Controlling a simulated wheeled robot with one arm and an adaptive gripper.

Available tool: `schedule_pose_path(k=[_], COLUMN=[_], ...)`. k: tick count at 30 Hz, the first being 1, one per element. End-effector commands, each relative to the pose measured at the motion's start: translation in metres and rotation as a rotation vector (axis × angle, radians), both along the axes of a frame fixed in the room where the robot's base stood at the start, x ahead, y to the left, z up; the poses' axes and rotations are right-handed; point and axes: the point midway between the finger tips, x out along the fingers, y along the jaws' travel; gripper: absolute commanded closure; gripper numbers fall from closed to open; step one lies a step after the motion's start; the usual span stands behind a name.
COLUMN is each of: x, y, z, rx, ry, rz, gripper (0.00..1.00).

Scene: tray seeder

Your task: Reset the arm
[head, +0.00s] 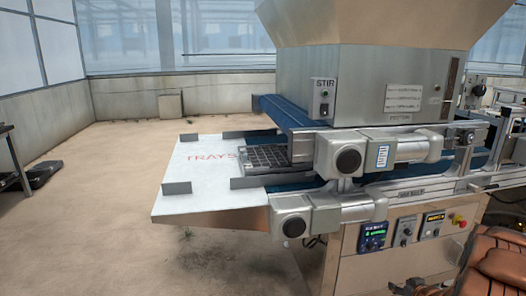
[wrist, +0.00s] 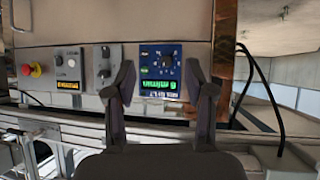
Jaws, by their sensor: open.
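My gripper (wrist: 160,88) shows in the wrist view with its two dark fingers apart and nothing between them. Beyond the fingers is the control panel front, with a blue controller with a green display (wrist: 161,72) between and behind the fingertips. I cannot tell the exact gap between fingers and panel. In the head view the tray seeder (head: 365,85) stands at the centre right, and the same blue controller (head: 372,236) is on its lower front. The gripper itself is not seen in the head view; a part of my arm may show at the lower right.
A dark cell tray (head: 266,158) lies on the seeder's infeed by the white TRAYS plate (head: 200,160). A STIR switch box (head: 322,97) is on the hopper. A red emergency button (wrist: 36,69) and grey knob boxes sit beside the controller. Floor at left is mostly clear.

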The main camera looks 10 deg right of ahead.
Motion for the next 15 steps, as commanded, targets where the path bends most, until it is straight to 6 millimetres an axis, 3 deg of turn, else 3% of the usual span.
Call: schedule_pose_path(k=[6, 15], x=[0.005, -0.017], y=[0.026, 0.081], z=[0.032, 0.074], rx=[-0.070, -0.105], ry=[0.177, 0.400], rz=[-0.037, -0.095], gripper=[0.46, 0.46])
